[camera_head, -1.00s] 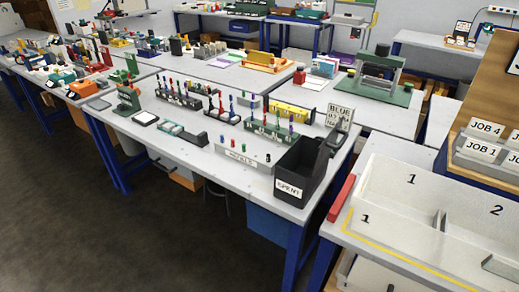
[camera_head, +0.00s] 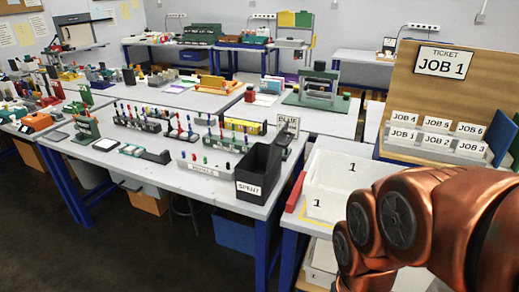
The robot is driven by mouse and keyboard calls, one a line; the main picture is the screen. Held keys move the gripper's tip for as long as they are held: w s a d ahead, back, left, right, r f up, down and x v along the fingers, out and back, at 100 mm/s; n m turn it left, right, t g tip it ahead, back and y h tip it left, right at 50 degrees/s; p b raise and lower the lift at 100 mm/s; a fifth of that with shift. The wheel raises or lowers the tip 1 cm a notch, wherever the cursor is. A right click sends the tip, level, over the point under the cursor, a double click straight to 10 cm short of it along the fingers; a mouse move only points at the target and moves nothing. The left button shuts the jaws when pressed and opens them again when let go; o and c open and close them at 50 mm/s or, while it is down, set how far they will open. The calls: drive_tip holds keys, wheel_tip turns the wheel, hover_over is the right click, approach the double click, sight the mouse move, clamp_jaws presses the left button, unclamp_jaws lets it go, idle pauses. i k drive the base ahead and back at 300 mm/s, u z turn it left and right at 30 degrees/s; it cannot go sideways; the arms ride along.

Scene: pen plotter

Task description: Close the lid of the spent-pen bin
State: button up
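The spent-pen bin is a black open-topped box (camera_head: 252,193) with a white SPENT label on its front. It stands at the near right corner of the grey table. My gripper is out of the picture.
A white numbered tray (camera_head: 325,170) and a red bar (camera_head: 295,191) lie to the right. Dark floor (camera_head: 120,245) is open in front of the table.

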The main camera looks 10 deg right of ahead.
sight(276, 147)
drive_tip(key=u, duration=0.4)
drive_tip(key=i, duration=0.85)
drive_tip(key=z, duration=0.05)
